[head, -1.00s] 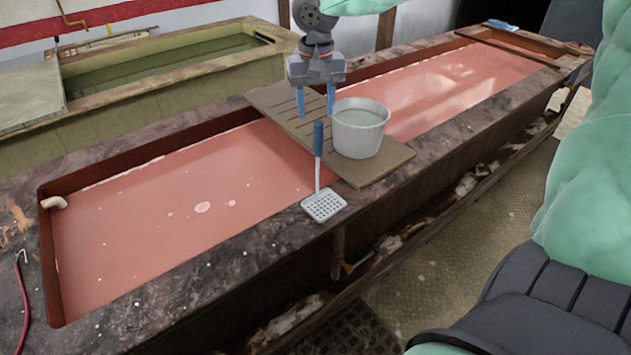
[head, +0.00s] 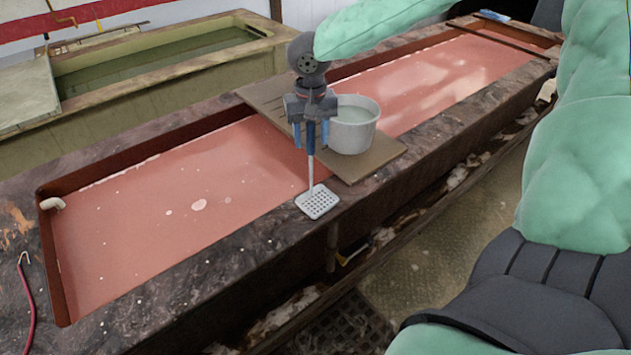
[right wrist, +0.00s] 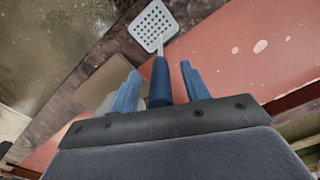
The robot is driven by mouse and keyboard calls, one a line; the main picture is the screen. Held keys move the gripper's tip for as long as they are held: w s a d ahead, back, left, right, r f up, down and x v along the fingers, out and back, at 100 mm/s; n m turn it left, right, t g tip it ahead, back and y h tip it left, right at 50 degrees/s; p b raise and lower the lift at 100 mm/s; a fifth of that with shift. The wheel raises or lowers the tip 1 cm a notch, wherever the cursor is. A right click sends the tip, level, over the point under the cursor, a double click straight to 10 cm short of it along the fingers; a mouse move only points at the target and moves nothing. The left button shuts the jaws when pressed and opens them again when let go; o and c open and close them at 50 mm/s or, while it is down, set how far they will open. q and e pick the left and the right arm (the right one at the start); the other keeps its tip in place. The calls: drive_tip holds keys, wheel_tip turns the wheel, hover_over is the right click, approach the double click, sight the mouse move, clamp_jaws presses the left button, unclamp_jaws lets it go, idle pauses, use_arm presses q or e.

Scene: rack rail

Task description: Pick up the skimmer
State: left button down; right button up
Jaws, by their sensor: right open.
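The skimmer (head: 317,202) has a white perforated square head resting on the near rim of the vat, and its blue handle points up and away toward the board. It also shows in the right wrist view (right wrist: 153,26), with its blue handle (right wrist: 160,83) between the two fingers. My right gripper (head: 311,140) is open, with its blue fingers on either side of the handle. In the right wrist view, the fingers (right wrist: 158,82) look apart from the handle, with a clear gap on the right. My left gripper is not in view.
A white bucket (head: 353,127) of liquid stands on a board (head: 375,163) across the vat, just right of my right gripper. The vat (head: 150,215) holds pink liquid. A red hooked cord (head: 28,305) lies at far left. A second vat (head: 75,127) stands behind.

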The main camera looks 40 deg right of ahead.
drive_tip(key=shift+f, duration=0.1)
clamp_jaws()
idle(0.3)
